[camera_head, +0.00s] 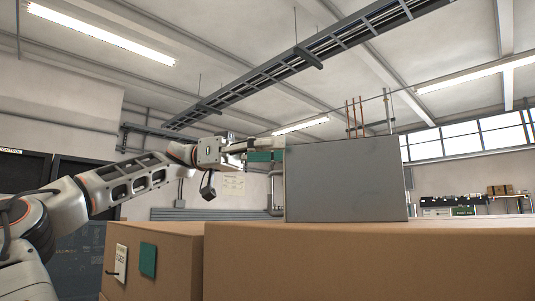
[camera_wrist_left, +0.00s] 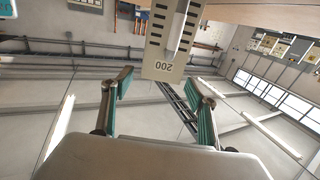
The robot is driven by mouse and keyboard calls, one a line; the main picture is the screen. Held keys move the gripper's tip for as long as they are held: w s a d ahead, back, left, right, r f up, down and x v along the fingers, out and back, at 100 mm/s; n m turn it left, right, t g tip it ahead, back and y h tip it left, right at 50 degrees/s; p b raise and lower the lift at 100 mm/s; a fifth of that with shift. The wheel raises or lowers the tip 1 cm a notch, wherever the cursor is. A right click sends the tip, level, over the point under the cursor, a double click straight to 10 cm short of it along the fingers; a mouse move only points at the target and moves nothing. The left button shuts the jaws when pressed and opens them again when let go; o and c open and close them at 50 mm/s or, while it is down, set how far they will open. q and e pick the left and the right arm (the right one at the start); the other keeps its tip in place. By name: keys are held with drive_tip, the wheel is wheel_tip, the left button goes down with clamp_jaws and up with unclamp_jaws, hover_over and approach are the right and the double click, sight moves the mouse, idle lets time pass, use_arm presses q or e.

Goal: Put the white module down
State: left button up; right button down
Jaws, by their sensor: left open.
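A pale off-white module (camera_wrist_left: 161,62) with dark slots and the number 200 shows in the left wrist view, number upside down. Its near end lies between the fingertips of my left gripper (camera_wrist_left: 160,78), with a gap visible on each side. The gripper is open, with green pads on its fingers. In the head view my left gripper (camera_head: 268,156) reaches the left edge of a grey box (camera_head: 345,180), which hides what lies behind it. I cannot make out the module there. My right gripper is not in view.
The grey box stands on a brown cabinet (camera_head: 370,262). A lower brown cabinet (camera_head: 180,255) at its left carries a white plate (camera_head: 121,262) and a green plate (camera_head: 148,260). A workbench (camera_head: 505,205) stands far right. A cable tray (camera_head: 300,60) hangs from the ceiling.

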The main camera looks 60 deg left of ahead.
use_arm(q)
drive_tip(key=v, duration=0.3)
drive_tip(key=shift+a, duration=0.1)
idle(0.6)
